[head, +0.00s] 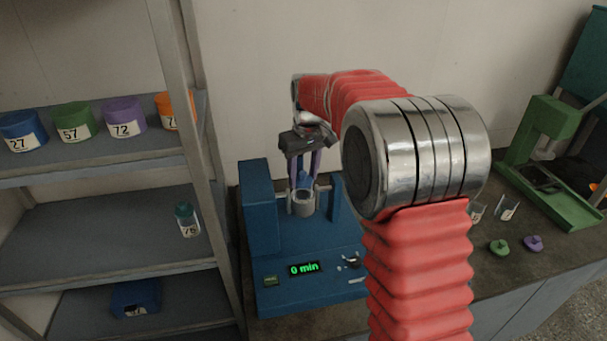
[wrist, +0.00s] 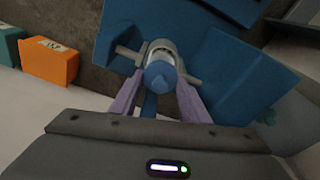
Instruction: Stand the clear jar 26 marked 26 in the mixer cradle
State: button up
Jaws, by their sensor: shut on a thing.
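My gripper (head: 303,168) points down over the blue mixer, its two purple fingers on either side of a blue-lidded jar (head: 304,180). In the wrist view the fingers close around the jar's blue lid (wrist: 160,78), with a pale rim of the jar showing behind it. The grey mixer cradle (head: 302,208) is directly below the lid, between the mixer's blue uprights. Its side pins show in the wrist view (wrist: 128,54). The jar's body is mostly hidden, so I cannot tell whether it rests on the cradle floor. No number on it is readable.
The mixer (head: 275,285) displays 0 min. A shelf at left holds numbered containers, including blue 27 (head: 22,130), and a green-lidded clear jar (head: 187,219). At right on the bench are a green press (head: 550,135), green (head: 499,247) and purple (head: 533,243) lids, and small clear jars.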

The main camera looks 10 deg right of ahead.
jog(key=o, duration=1.6)
jog(key=shift+r, duration=3.5)
jog(key=shift+c, duration=0.7)
grip_shut()
jog(key=shift+f, duration=2.2)
